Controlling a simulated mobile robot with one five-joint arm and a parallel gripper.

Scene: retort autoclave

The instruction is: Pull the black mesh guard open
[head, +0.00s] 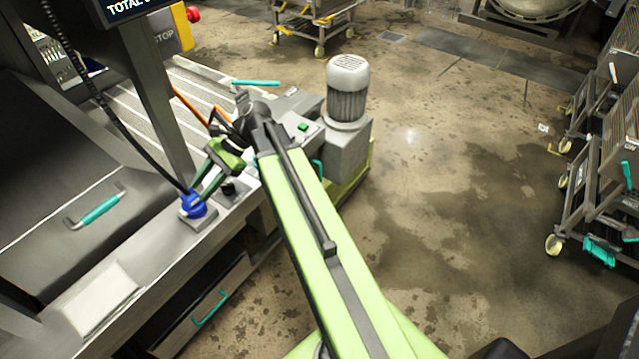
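I cannot clearly make out a black mesh guard in the head view. A dark framed opening (62,52) shows at the upper left, partly cut off by the picture edge, and I cannot tell whether it belongs to the guard. My gripper (197,192) is at the left, pointing down and left over the machine's front ledge. Its two green fingers stand apart, with a gap between them. A blue fitting (194,206) at the end of a black ribbed hose lies right by the fingertips. I cannot tell whether they touch it.
A grey panel with a teal handle (97,208) is left of my gripper. A white pad (100,298) lies on the ledge, above a drawer with a teal handle (210,308). A grey motor (347,92) stands beyond my arm. Wheeled racks (600,170) are at right; the middle floor is free.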

